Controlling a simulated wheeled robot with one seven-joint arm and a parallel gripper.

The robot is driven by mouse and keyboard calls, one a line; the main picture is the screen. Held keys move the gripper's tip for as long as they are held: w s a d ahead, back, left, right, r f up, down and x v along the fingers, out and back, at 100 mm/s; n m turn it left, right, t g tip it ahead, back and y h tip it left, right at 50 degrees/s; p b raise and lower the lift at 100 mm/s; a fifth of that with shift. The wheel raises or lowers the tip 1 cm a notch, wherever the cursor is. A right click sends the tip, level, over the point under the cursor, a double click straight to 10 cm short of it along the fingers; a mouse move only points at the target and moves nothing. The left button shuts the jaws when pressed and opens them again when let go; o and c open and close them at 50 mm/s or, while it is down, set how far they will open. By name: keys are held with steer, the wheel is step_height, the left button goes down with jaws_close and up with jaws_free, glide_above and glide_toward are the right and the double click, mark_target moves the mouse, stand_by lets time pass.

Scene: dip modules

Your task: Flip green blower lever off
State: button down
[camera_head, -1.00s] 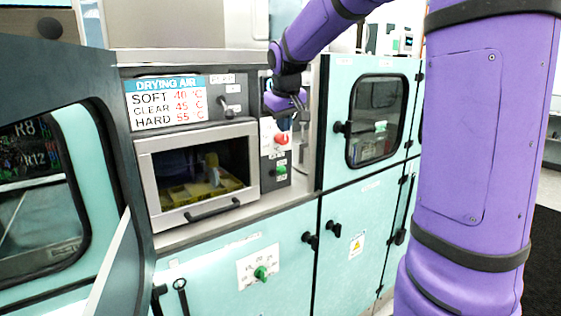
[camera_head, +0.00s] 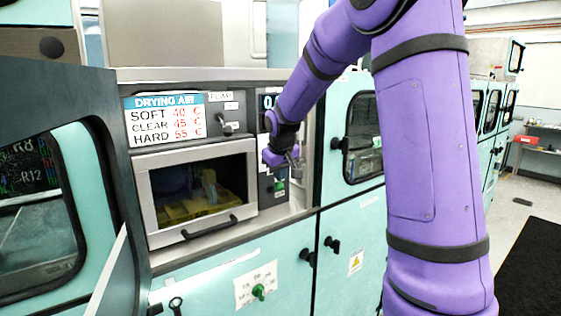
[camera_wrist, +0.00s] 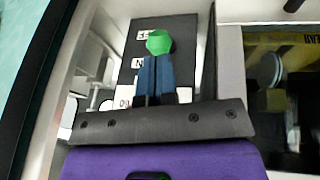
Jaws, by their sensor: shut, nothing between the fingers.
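The green lever (camera_head: 279,186) sits low on the dark narrow control panel to the right of the drying window. In the wrist view its green knob (camera_wrist: 159,42) shows at the tips of my two blue fingers. My gripper (camera_head: 284,170) is shut and empty, just above the green lever in the head view; its fingers also show in the wrist view (camera_wrist: 156,62). The fingertips are close to the knob, but I cannot tell whether they touch it. White labels beside the knob are partly hidden by the fingers. The lever's stem is hidden.
The drying chamber window (camera_head: 202,190) with its dark handle is left of the panel. A silver toggle (camera_head: 226,128) sits above it. A teal cabinet with a window (camera_head: 362,140) stands at the right.

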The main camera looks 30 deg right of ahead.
mark_target(276, 188)
steer(key=shift+x, duration=1.1)
steer(key=shift+s+f, duration=0.1)
